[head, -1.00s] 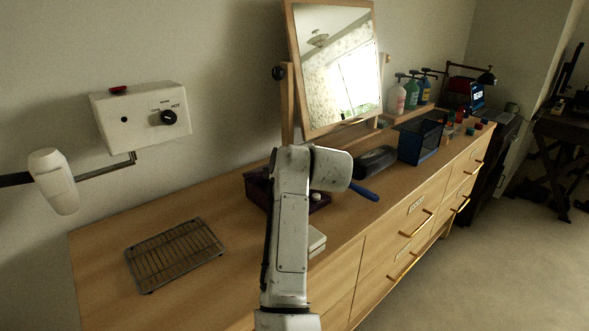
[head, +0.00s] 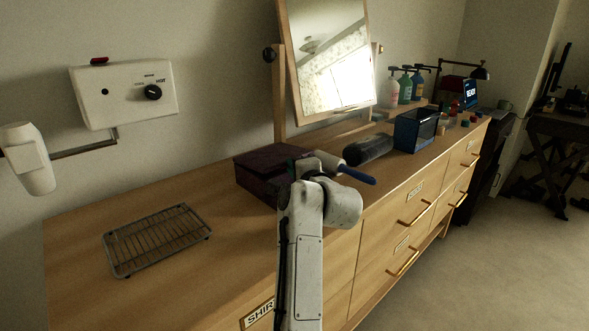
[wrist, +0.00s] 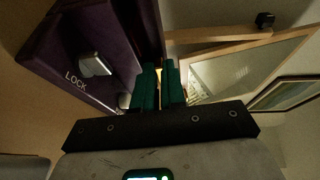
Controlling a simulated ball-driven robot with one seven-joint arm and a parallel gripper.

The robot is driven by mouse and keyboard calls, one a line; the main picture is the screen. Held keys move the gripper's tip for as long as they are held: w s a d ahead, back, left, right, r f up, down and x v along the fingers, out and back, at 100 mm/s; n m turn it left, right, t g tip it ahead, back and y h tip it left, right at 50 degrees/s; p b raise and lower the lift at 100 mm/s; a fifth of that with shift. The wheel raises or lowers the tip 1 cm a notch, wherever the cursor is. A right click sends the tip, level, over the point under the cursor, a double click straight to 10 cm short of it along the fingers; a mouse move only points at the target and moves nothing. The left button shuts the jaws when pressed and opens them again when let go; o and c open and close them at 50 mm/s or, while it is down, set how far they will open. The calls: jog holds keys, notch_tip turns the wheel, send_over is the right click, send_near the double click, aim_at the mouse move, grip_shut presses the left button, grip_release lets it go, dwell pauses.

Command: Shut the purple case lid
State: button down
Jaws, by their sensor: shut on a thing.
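The purple case (head: 258,184) stands on the wooden dresser, left of my arm in the head view. Its lid (head: 272,158) looks low over the body there; whether it is fully down I cannot tell. In the wrist view, the case front with a pale latch and the word LOCK (wrist: 76,79) is at the upper left. A dark purple slab, seemingly the lid (wrist: 143,28), reaches down to the green fingers of my gripper (wrist: 160,88). My gripper is shut on the lid's edge. My arm hides part of the case's right side in the head view.
A wire rack (head: 157,238) lies to the left on the dresser. A tilting mirror (head: 330,55) stands behind. A dark rounded object (head: 368,149), a blue-handled item (head: 357,175) and a blue bin (head: 416,130) are to the right. A white wall unit (head: 124,95) hangs at left.

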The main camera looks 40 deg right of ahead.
jog(key=c, duration=1.2)
grip_release()
jog(key=v, duration=1)
jog(key=shift+s+a, duration=0.1)
jog(key=shift+s, duration=0.25)
